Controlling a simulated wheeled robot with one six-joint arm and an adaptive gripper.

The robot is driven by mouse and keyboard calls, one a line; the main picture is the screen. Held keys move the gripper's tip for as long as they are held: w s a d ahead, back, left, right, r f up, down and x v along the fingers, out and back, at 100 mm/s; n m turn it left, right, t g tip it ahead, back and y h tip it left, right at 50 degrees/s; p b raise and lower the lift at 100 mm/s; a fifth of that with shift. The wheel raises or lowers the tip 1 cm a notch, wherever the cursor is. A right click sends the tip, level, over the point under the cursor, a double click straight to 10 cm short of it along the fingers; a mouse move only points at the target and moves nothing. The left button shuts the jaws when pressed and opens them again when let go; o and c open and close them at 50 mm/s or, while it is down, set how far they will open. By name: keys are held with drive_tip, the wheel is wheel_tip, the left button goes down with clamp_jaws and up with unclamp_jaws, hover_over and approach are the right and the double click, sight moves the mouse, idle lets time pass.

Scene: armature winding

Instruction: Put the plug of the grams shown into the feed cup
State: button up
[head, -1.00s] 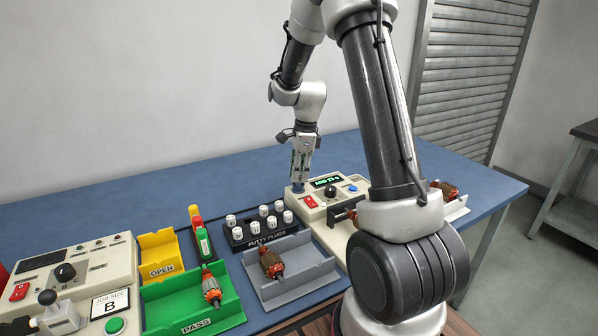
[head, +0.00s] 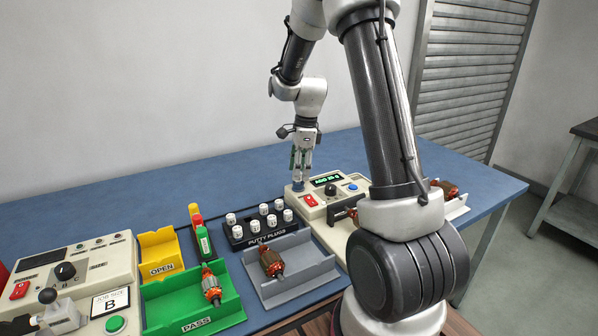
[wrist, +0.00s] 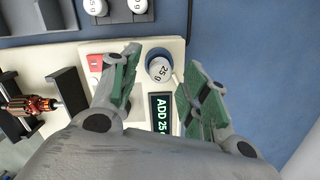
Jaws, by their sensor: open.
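My gripper (head: 301,172) is open and empty above the feed cup (head: 297,188) at the back left corner of the cream feeder box. In the wrist view my gripper (wrist: 170,68) has its green-padded fingers spread to either side of the cup. A white-topped plug marked 25 g (wrist: 163,72) sits upright in the blue-grey ring of the cup, apart from both fingers.
A black putty plug rack (head: 236,240) holds several white plugs, left of the feeder. A grey tray (head: 300,283) and green PASS tray (head: 165,310) each hold an armature. A yellow OPEN tray (head: 160,250) stands behind. The blue bench behind is clear.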

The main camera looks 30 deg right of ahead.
wheel_tip(320, 180, up, 11)
drive_tip(key=d, duration=0.1)
drive_tip(key=shift+s, duration=0.25)
drive_tip(key=shift+d+f, duration=0.1)
drive_tip(key=s+a+r+n+t, duration=0.1)
drive_tip(key=s+r+n, duration=0.1)
drive_tip(key=s+n, duration=0.5)
drive_tip(key=s+a+r+n+t, duration=0.1)
drive_tip(key=s+a+r+n, duration=0.1)
drive_tip(key=s+n, duration=0.5)
drive_tip(key=s+a+r+n+t+h, duration=0.1)
drive_tip(key=s+r+n, duration=0.2)
drive_tip(key=s+n, duration=0.4)
drive_tip(key=s, duration=0.7)
drive_tip(key=shift+s+a+n+t, duration=0.2)
drive_tip(key=shift+a+n+t, duration=0.1)
drive_tip(key=shift+n+t, duration=0.1)
